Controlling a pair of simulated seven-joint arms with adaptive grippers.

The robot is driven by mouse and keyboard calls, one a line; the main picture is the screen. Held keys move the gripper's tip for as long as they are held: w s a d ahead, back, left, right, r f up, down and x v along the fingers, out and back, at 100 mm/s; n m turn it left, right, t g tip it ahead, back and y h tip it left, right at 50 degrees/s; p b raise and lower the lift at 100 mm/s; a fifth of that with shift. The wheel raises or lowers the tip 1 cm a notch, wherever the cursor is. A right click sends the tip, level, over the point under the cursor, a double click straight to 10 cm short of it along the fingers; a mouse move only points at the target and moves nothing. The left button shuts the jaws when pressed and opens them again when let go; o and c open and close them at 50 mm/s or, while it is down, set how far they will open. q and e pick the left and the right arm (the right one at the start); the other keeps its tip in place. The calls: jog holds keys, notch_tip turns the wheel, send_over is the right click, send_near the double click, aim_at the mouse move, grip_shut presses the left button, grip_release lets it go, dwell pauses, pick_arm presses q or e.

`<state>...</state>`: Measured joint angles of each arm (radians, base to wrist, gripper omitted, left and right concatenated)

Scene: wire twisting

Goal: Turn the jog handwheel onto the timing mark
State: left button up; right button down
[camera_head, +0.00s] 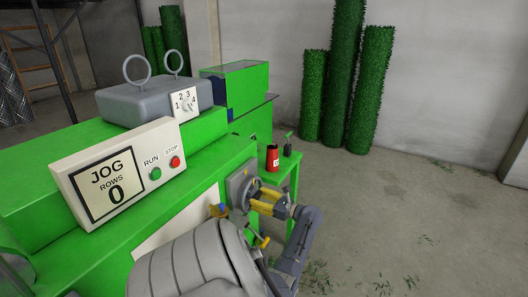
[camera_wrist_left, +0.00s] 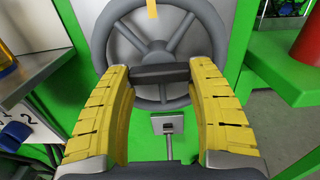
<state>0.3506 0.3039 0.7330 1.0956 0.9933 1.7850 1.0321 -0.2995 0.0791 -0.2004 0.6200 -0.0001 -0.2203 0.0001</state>
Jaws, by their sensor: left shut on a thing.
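The grey handwheel (camera_head: 239,186) is on the end of the green machine. In the left wrist view the handwheel (camera_wrist_left: 157,42) shows its rim and spokes, with its top cut off. A yellow strip (camera_wrist_left: 152,9) lies at the top edge of that view over the wheel; I cannot tell if it is the timing mark. My left gripper (camera_head: 257,199) is at the wheel, its yellow fingers shut on the dark handle (camera_wrist_left: 160,73) at the wheel's lower rim. In the left wrist view the gripper (camera_wrist_left: 160,82) has one finger at each end of the handle. My right gripper is not in view.
The control panel (camera_head: 117,171) reads JOG, ROWS 0, with a green RUN and a red STOP button. A selector dial (camera_head: 187,104) sits above. A green side table (camera_head: 284,180) with a red can (camera_head: 272,158) stands close behind the wheel.

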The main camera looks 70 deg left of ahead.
pick_arm(q)
jog(key=o, duration=1.6)
jog(key=v, duration=1.2)
